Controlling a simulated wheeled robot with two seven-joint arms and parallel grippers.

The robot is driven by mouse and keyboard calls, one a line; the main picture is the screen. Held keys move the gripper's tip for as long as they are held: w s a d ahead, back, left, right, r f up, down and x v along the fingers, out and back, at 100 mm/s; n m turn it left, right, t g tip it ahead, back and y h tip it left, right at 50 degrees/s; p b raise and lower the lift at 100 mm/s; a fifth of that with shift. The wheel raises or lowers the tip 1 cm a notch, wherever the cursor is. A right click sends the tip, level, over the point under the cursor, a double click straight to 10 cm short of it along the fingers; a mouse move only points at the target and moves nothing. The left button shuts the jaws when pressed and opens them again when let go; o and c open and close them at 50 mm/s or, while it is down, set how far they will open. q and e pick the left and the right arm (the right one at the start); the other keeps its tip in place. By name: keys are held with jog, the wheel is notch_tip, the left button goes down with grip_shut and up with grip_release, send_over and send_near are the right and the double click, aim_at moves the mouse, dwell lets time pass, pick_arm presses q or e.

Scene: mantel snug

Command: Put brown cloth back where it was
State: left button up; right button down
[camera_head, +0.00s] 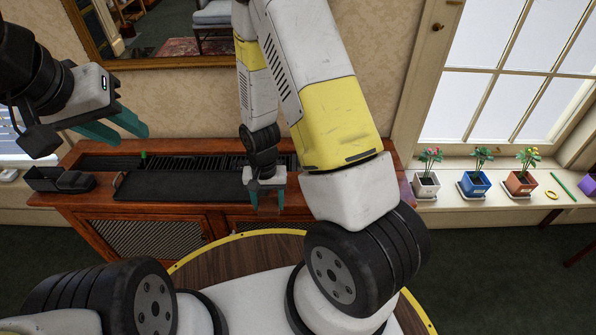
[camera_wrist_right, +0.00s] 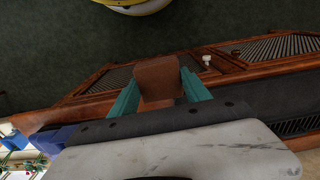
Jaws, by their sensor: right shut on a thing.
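The brown cloth (camera_wrist_right: 158,80) shows in the right wrist view as a flat brown piece between the two teal fingers of my right gripper (camera_wrist_right: 160,92), which is shut on it. In the head view my right gripper (camera_head: 267,200) points down at the front edge of the wooden cabinet (camera_head: 225,208); the cloth is hard to pick out against the wood there. My left gripper (camera_head: 134,134) is open and empty, above the left part of the cabinet.
A dark flat mat (camera_head: 180,186) and a black slatted grille (camera_head: 215,161) are on the cabinet top, with a black tray (camera_head: 58,180) at its left end. Plant pots (camera_head: 475,185) stand on the sill at right.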

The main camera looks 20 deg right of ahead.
jog(key=shift+s+d+f, duration=0.15)
jog(key=shift+d+f, duration=0.15)
jog(key=shift+d, duration=0.25)
send_over(288, 187)
jog(key=shift+s+a+f, duration=0.1)
jog(key=shift+s+f, duration=0.2)
jog(key=shift+f, duration=0.4)
jog(key=shift+w+f, duration=0.15)
jog(key=shift+w, duration=0.1)
jog(key=shift+f, duration=1.6)
jog(key=c, duration=0.5)
grip_release()
jog(key=shift+f, duration=0.15)
